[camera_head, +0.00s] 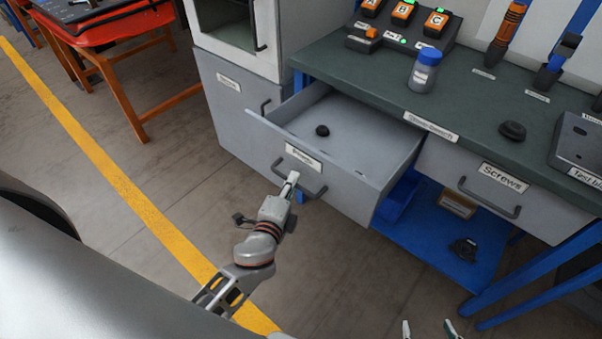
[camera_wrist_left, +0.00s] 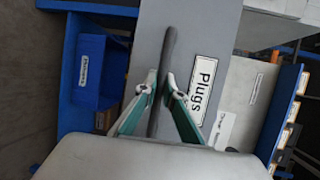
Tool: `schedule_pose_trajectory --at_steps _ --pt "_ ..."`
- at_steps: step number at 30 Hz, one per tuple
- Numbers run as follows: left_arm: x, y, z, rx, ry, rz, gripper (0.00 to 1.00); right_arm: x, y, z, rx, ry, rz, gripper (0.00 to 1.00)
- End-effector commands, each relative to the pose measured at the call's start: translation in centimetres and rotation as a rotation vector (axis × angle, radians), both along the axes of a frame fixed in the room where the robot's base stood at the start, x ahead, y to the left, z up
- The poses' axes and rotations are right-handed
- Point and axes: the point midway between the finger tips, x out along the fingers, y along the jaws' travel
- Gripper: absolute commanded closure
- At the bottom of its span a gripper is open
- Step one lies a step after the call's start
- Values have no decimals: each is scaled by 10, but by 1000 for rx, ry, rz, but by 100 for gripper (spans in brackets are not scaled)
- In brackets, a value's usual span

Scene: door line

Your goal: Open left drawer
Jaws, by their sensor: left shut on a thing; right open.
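The left drawer (camera_head: 357,187) is pulled out from the grey-green workbench, and its inside is visible from above. A round black part (camera_head: 322,130) lies in it. My left gripper (camera_head: 292,179) is shut on the dark bar handle (camera_head: 318,192) at the drawer's front. In the left wrist view the fingers of my left gripper (camera_wrist_left: 161,88) close on either side of the handle (camera_wrist_left: 166,55), next to a label reading "Plugs" (camera_wrist_left: 202,88). My right gripper (camera_head: 428,328) shows only its fingertips at the bottom edge, apart and empty.
The shut "Screws" drawer (camera_head: 465,200) is to the right. A blue lower shelf (camera_head: 437,232) holds a blue bin (camera_head: 401,195) and a dark part (camera_head: 463,249). A blue-capped jar (camera_head: 424,72) stands on the workbench top (camera_head: 370,70). Open floor lies left, with a yellow line (camera_head: 100,165).

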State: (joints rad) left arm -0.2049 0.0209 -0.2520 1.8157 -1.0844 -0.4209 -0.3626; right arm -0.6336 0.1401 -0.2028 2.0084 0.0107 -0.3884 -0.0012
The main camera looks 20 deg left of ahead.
Motion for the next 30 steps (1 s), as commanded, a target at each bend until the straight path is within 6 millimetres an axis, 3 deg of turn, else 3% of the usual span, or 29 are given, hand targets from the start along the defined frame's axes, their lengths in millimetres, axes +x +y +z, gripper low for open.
schedule_pose_trajectory --at_steps 15,16,18,30 --pt "-7 2 0 1 1 1 100 3 -2 2 -3 -7 -2 40" --pt "-7 2 0 1 1 1 84 3 -2 2 -3 -7 -2 40" --pt "-7 2 0 1 0 0 74 3 -2 2 -2 -7 -2 40" --pt "-12 2 0 0 1 0 74 2 -1 2 -3 -6 1 40"
